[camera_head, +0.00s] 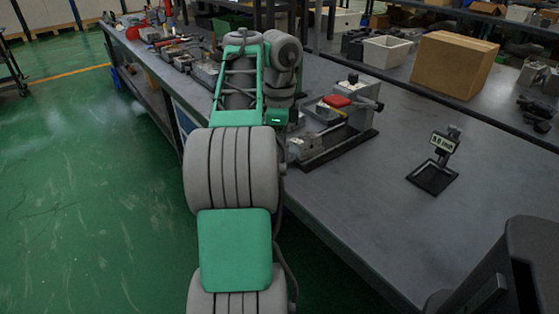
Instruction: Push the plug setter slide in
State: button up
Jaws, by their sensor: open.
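A grey fixture (358,118) with a red part on top and a black knob stands on the dark bench, just right of my arm; it appears to be the plug setter. It sits on a black base plate (345,149). A lower grey block (308,146) lies at its near left end, partly behind my arm. I cannot tell which part is the slide or how far in it sits. My arm reaches forward along the bench's left edge and ends close to the fixture's left side. My own links hide the gripper and any contact with the fixture.
A small display stand (443,143) on a black base stands to the right. A cardboard box (454,64) and a white bin (387,51) are on the bench behind. Tools (172,43) lie at the far left. The bench top (365,205) in front is clear.

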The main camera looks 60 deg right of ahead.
jog(key=shift+f, duration=0.2)
jog(key=shift+c, duration=0.4)
grip_shut()
dwell(0.9)
